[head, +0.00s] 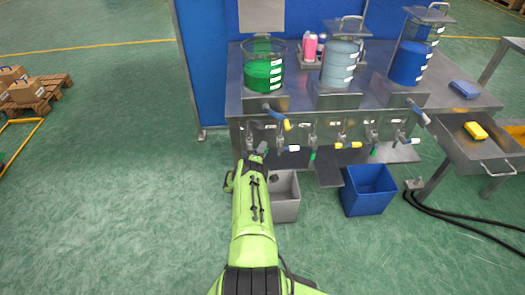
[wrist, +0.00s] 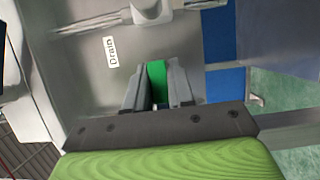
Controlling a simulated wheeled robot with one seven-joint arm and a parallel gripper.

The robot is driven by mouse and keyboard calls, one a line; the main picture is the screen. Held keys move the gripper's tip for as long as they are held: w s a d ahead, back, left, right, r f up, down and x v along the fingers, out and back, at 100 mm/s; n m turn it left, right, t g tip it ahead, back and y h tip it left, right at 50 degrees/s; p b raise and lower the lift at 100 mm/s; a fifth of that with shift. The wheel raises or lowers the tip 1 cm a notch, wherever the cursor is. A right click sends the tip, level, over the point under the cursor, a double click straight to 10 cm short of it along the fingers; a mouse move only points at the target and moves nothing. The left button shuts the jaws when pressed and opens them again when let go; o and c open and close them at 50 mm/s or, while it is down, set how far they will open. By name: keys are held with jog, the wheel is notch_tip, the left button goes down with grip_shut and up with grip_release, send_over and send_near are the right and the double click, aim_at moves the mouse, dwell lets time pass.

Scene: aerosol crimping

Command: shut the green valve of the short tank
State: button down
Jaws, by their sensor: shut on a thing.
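The short tank (head: 264,72), clear with green liquid in its lower part, stands at the left end of the metal bench. My gripper (head: 262,150) is in front of the bench, below this tank. In the wrist view my gripper (wrist: 156,84) is shut on the green valve handle (wrist: 157,76), which shows between the two fingers. A metal panel with a "Drain" label (wrist: 110,51) is beside it. In the head view my arm and gripper hide this handle, and its angle is hard to tell.
A grey-blue tank (head: 340,66) and a taller blue tank (head: 409,64) stand to the right. Several other valves with blue, yellow and green handles line the bench front. A grey bin (head: 285,207) and a blue bin (head: 370,190) are on the floor below.

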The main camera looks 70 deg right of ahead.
jog(key=c, duration=1.1)
grip_release()
jog(key=shift+o, duration=0.2)
jog(key=s+a+p, duration=0.1)
jog(key=a+p, duration=0.6)
jog(key=a, duration=0.8)
jog(key=shift+s+a, duration=0.15)
jog(key=shift+a, duration=0.25)
